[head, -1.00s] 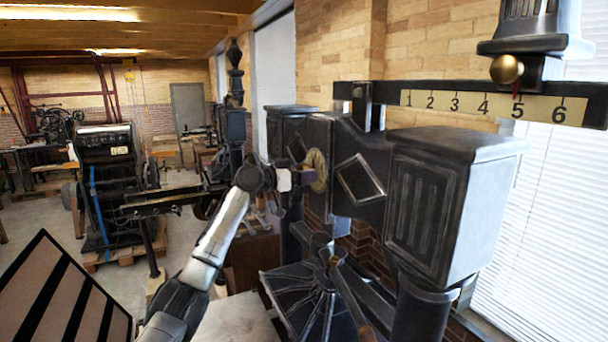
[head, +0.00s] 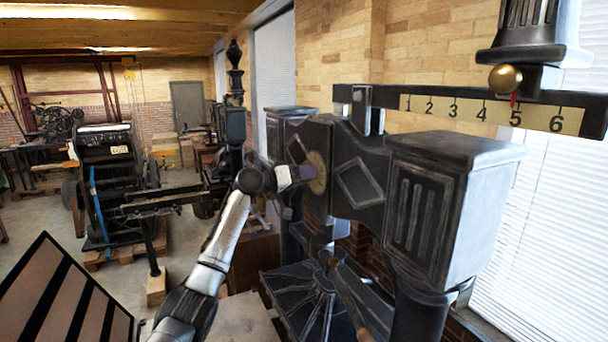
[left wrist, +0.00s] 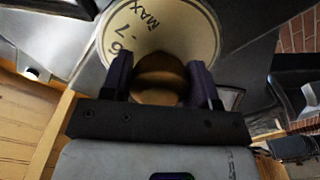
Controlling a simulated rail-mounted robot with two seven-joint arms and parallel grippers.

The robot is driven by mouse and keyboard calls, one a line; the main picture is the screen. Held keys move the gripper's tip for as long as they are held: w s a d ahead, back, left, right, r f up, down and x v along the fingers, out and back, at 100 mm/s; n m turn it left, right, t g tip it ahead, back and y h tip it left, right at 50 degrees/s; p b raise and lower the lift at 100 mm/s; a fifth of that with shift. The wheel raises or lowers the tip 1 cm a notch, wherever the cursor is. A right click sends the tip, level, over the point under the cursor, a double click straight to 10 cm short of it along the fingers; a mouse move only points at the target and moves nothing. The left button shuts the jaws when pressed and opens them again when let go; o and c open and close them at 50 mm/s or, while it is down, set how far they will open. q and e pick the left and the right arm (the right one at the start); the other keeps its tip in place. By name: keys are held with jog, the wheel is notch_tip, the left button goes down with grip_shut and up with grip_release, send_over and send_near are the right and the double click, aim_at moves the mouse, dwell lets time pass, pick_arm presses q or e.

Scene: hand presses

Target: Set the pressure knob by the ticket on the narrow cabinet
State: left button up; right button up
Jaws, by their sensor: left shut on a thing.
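My left gripper (head: 306,173) is at the front of the black press (head: 372,165), against a round brass-coloured dial (head: 318,180). In the left wrist view its two dark purple fingers (left wrist: 160,82) are shut on a round brown knob (left wrist: 160,68) at the dial's centre. The cream dial face (left wrist: 193,30) shows 6, 7 and MAX; the rest of its marks are hidden or out of view. A scale bar (head: 440,106) numbered 1 to 6 has a red pointer (head: 513,99) close to 5, under a brass ball (head: 505,78). I see no ticket or narrow cabinet that I can identify. My right gripper is not in view.
A ribbed dark bed (head: 300,305) lies below the press head. Another press (head: 108,170) stands on a pallet at left. A dark striped panel (head: 60,295) is at the lower left. Window blinds (head: 525,220) are close behind at right.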

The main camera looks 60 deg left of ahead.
pick_arm(q)
jog(key=n+p, duration=0.2)
jog(key=n, duration=0.3)
jog(key=shift+r+n, duration=0.15)
jog(key=shift+n, duration=0.25)
jog(key=n+p, duration=0.1)
jog(key=n, duration=0.2)
jog(key=shift+n+p, duration=0.65)
jog(key=shift+n, duration=0.45)
jog(key=o, duration=0.9)
jog(key=shift+s, duration=0.1)
